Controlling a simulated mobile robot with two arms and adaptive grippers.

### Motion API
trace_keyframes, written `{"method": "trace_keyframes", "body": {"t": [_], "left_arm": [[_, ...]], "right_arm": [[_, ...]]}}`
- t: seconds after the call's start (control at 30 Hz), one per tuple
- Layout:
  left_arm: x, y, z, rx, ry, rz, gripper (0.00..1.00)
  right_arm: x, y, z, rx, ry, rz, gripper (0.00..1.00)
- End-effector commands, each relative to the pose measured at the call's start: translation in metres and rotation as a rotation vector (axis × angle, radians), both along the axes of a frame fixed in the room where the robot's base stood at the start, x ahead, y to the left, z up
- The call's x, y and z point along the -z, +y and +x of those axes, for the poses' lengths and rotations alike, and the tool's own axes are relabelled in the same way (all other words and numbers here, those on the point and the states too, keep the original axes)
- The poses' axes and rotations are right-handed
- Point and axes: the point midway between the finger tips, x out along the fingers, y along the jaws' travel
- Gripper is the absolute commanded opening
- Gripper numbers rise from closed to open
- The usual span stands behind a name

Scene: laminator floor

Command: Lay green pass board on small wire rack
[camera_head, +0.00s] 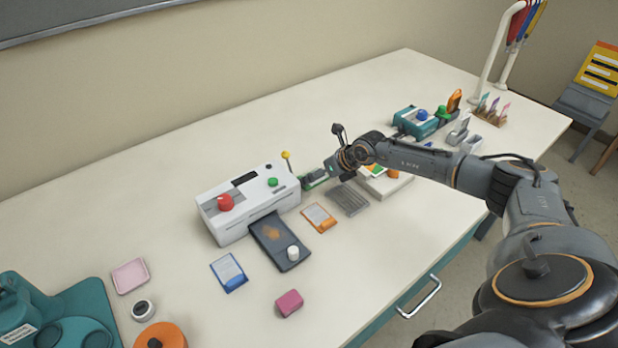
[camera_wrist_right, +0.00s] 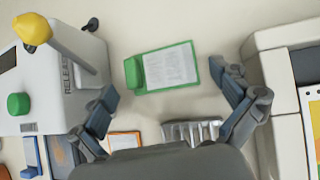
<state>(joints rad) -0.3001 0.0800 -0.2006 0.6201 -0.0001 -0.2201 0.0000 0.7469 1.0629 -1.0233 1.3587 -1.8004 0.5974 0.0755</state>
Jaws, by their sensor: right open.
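The green pass board (camera_wrist_right: 168,66) lies flat on the table, with white paper on it and a green clip at its left end. In the head view the green board (camera_head: 313,179) is partly hidden by my right gripper (camera_head: 331,172). My right gripper (camera_wrist_right: 165,80) is open, its fingers apart on either side of the board; I cannot tell how high above it they are. The small wire rack (camera_head: 348,199) is grey and looks empty, in front of the board; in the wrist view the rack (camera_wrist_right: 190,130) is partly hidden by my gripper. My left gripper is not in view.
A white machine (camera_head: 233,215) with red and green knobs and a yellow-tipped lever stands left of the board. A white block (camera_head: 388,186) stands right of the rack. An orange board (camera_head: 319,218) and a blue board (camera_head: 229,272) lie in front.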

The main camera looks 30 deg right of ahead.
Motion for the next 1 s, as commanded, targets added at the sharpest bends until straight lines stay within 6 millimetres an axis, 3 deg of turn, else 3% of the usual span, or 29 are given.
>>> {"method": "trace_keyframes", "body": {"t": [0.3, 0.5, 0.67, 0.73, 0.9, 1.0], "left_arm": [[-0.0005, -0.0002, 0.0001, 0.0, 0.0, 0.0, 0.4], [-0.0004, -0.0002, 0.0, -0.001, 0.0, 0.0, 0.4], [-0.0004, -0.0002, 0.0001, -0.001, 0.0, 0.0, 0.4], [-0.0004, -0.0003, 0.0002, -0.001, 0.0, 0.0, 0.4], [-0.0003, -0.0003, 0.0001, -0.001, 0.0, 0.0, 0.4], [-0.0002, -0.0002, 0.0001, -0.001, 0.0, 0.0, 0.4]], "right_arm": [[0.0048, 0.001, 0.0039, 0.001, -0.001, -0.001, 1.0], [0.0049, 0.0011, 0.0037, 0.0, 0.0, 0.0, 0.61], [0.0052, 0.0011, 0.0035, 0.0, 0.001, -0.001, 0.57], [0.0057, 0.001, 0.0032, 0.0, 0.002, -0.001, 0.46], [0.0075, 0.0006, 0.002, 0.001, 0.006, -0.002, 0.0], [0.0083, 0.0004, 0.0016, 0.001, 0.008, -0.002, 0.0]]}}
